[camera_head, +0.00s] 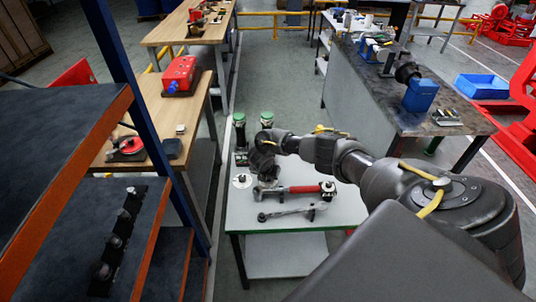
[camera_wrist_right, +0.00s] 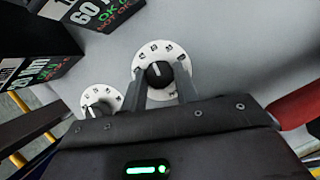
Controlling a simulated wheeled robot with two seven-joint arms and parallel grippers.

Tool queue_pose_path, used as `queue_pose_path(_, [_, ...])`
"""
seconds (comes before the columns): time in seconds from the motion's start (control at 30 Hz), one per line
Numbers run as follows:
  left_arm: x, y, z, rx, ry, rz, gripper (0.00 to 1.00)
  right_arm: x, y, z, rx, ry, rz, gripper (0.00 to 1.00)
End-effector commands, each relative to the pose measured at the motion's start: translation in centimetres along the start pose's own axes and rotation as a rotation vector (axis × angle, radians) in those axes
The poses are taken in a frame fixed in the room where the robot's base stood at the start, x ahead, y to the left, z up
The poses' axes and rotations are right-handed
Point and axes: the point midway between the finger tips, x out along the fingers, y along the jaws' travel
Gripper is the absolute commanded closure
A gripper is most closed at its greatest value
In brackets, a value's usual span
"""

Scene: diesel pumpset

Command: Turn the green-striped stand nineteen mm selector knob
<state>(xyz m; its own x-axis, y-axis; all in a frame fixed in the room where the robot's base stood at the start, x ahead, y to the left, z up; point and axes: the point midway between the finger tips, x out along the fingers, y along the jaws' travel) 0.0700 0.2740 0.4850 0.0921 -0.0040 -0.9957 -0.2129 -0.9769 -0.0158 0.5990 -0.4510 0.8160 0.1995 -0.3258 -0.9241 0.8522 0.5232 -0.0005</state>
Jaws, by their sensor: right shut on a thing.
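In the right wrist view, a black selector knob (camera_wrist_right: 159,73) with a white pointer line sits on a round white dial (camera_wrist_right: 174,54) with dark numbers. My right gripper (camera_wrist_right: 162,88) has a finger on either side of this knob and is shut on it. The pointer is toward the top of the picture; the numbers are too small to read. A second white dial with a knob (camera_wrist_right: 96,110) is beside it at lower left. In the head view my right gripper (camera_head: 263,164) is over the grey table and hides the gripped dial. My left gripper is not in view.
Two dark stands with green tops, one left (camera_head: 240,121) and one right (camera_head: 267,119), stand at the table's (camera_head: 282,226) back. A red-handled wrench (camera_head: 298,189) and a grey ratchet (camera_head: 290,211) lie in front. A shelf (camera_head: 60,135) is left.

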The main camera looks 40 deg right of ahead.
Motion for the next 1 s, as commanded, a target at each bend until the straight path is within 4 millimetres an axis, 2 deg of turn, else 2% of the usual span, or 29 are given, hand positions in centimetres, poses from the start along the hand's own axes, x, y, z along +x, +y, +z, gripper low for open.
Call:
queue_pose_path(0.33, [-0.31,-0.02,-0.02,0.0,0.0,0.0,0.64,-0.05,0.15,0.13,0.124,-0.001,-0.05,0.93])
queue_pose_path(0.87, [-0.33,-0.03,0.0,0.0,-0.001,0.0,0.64,-0.05,0.15,0.18,0.144,-0.002,-0.058,0.93])
queue_pose_path(0.9, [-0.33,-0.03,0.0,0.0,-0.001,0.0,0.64,-0.05,0.15,0.18,0.144,-0.002,-0.058,0.68])
queue_pose_path(1.0, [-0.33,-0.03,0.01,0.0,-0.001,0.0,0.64,-0.04,0.15,0.16,0.144,-0.002,-0.058,0.55])
